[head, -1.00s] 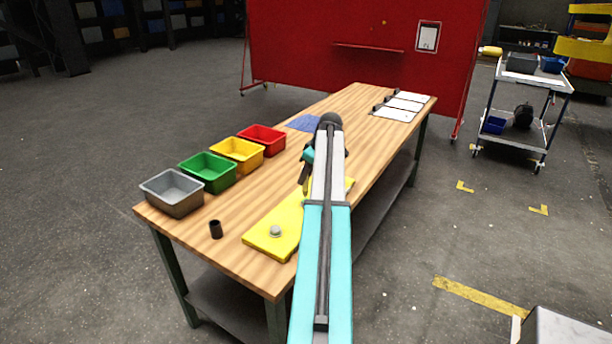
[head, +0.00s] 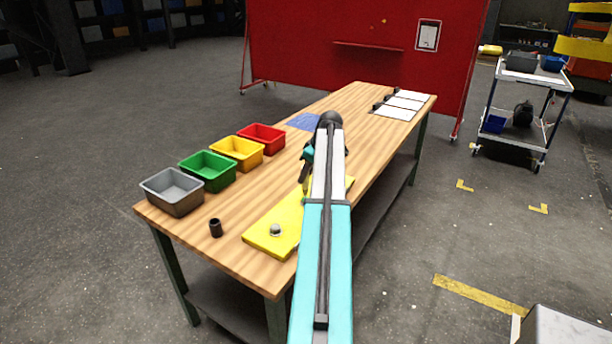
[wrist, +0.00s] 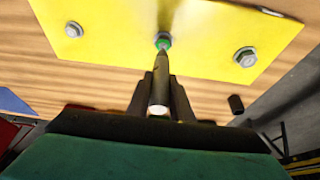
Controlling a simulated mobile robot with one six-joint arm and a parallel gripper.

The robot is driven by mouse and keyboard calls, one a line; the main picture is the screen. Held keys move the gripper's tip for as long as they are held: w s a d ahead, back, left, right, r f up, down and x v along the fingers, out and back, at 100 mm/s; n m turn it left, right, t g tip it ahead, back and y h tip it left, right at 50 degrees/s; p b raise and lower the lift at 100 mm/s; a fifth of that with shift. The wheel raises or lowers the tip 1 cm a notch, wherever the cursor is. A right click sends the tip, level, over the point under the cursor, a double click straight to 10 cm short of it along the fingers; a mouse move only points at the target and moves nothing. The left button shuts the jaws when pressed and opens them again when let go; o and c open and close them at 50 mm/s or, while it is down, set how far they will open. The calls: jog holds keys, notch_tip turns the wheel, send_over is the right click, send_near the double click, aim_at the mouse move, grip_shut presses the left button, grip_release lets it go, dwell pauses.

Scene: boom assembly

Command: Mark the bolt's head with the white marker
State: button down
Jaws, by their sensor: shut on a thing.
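A yellow plate (wrist: 115,30) lies on the table and carries three bolts in the wrist view. The left bolt (wrist: 73,29) and right bolt (wrist: 246,57) are grey. The middle bolt (wrist: 163,38) shows green around its head. My gripper (wrist: 158,82) is shut on a slim marker (wrist: 159,85) with a pale rear end. The marker's tip points at the middle bolt and overlaps it in the picture; contact cannot be told. In the head view my gripper (head: 305,172) is over the plate (head: 265,237), partly hidden by my arm. One bolt (head: 275,230) shows at the plate's near end.
A small black cup (head: 215,228) stands left of the plate on the wooden table. Grey (head: 172,205), green (head: 232,183), yellow (head: 260,160) and red (head: 281,144) bins line the left edge. White sheets (head: 383,112) lie at the far end.

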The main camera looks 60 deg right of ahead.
jog(key=shift+f+b, duration=0.4)
jog(key=shift+f, duration=0.35)
dwell(1.0)
jog(key=shift+r, duration=0.2)
dwell(0.4)
jog(key=shift+r+p, duration=1.2)
jog(key=shift+r, duration=1.6)
